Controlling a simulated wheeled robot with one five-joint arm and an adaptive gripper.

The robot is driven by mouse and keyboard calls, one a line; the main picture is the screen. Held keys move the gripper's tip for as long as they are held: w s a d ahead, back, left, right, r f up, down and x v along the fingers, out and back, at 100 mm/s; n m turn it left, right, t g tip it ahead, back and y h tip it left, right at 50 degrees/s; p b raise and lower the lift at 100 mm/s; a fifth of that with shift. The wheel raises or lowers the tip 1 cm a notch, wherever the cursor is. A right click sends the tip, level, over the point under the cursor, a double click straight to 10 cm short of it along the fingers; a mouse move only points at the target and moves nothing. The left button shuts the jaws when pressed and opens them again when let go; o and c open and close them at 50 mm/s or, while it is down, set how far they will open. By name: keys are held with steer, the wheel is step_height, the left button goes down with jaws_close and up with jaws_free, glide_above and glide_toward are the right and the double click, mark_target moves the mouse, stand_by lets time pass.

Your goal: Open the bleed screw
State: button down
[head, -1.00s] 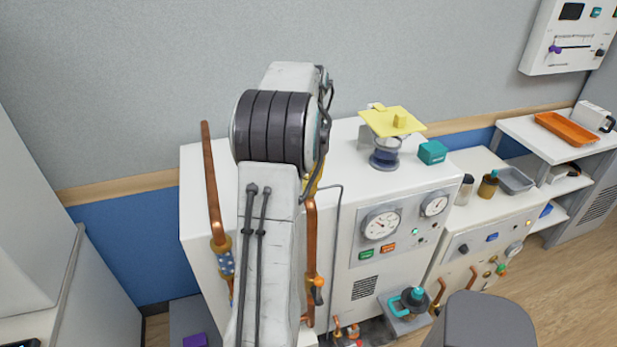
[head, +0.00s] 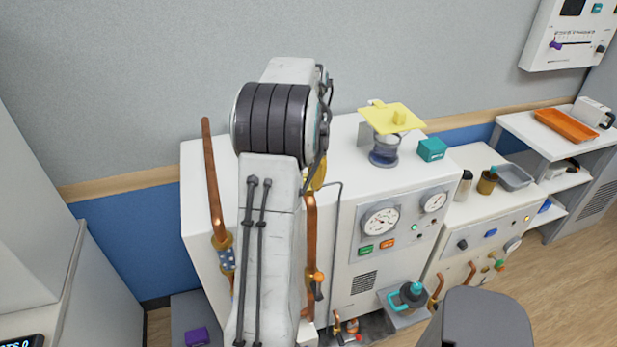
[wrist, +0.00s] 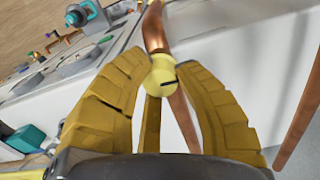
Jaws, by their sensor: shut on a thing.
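In the wrist view, the bleed screw (wrist: 162,78) is a round pale-yellow head with a dark slot, on a copper pipe (wrist: 155,28). My gripper (wrist: 164,66) has two ridged yellow fingers, shut on the screw head, one finger on each side. The slotted face shows between the fingers. In the head view, my arm hides most of the gripper and the screw. Only a small yellow patch shows beside the upper end of the right copper pipe (head: 311,240).
A white cabinet (head: 345,250) with gauges stands behind my arm. Another copper pipe (head: 212,180) rises left of the arm. An orange-handled valve (head: 319,280) sits low on the right pipe. A yellow plate (head: 391,116) and a teal box (head: 432,150) are on top.

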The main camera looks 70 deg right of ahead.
steer(key=shift+a+f, duration=0.1)
steer(key=shift+f, duration=0.05)
steer(key=c, duration=0.9)
jaws_free()
steer(key=shift+r, duration=0.2)
step_height(320, 180, up, 12)
steer(key=shift+f, duration=0.1)
stand_by(0.6)
